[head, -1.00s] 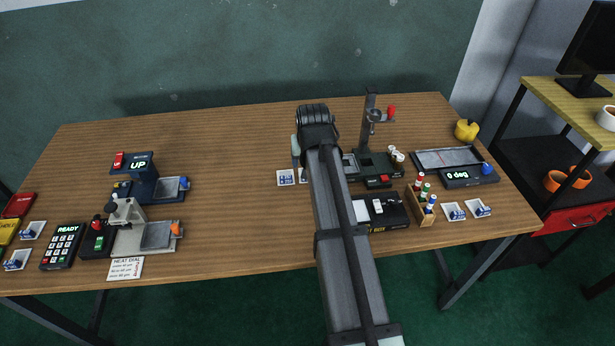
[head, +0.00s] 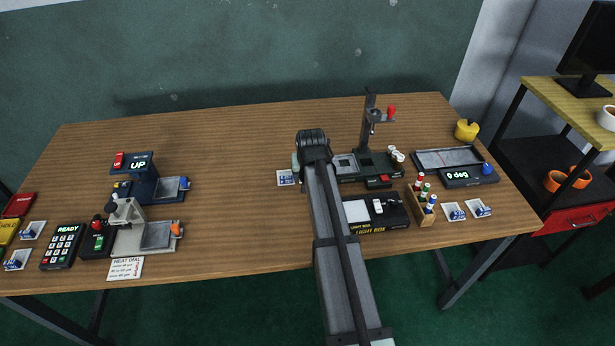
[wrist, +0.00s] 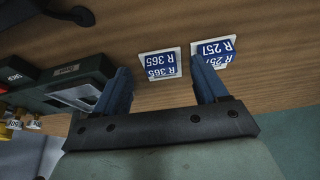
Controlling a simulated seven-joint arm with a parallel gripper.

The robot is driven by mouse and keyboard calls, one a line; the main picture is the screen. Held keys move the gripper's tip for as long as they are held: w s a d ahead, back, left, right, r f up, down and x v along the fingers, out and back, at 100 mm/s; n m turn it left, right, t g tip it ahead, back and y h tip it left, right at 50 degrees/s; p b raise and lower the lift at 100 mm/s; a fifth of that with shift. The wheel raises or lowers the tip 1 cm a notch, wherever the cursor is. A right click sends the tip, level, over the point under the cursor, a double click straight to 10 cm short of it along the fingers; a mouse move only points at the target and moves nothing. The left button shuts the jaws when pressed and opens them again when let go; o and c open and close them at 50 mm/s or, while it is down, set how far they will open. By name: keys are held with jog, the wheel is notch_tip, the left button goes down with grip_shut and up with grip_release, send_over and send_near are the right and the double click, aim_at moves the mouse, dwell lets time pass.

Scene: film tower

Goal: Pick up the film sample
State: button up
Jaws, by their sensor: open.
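My gripper (wrist: 162,88) is open, with its two blue fingers apart and nothing seen between their tips. Two small white squares with blue labels lie on the table in the wrist view. The one marked R 365 (wrist: 160,66) shows between the fingertips, nearer the left finger. The one marked R 257 (wrist: 213,53) lies at the right fingertip, which partly covers it. In the head view one labelled square (head: 286,177) shows left of my arm's end; my arm hides the fingers. I cannot tell which thing is the film sample.
A dark stand (head: 366,164) with a column and a red knob stands right of my arm. The light box (head: 388,211) is in front of it. A wooden rack of bottles (head: 422,208) stands further right.

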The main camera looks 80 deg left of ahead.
jog(key=shift+x, duration=1.35)
jog(key=c, duration=0.8)
notch_tip(320, 180, up, 9)
jog(key=shift+m, duration=0.7)
jog(key=w, duration=0.4)
jog(key=w+r, duration=0.1)
jog(key=w, duration=0.8)
jog(key=shift+w+d+r, duration=0.15)
jog(key=shift+w+d, duration=0.05)
jog(key=shift+w, duration=0.15)
jog(key=shift+s+n, duration=0.3)
jog(key=shift+s, duration=0.05)
jog(key=shift+s+n, duration=0.25)
jog(key=shift+n, duration=0.55)
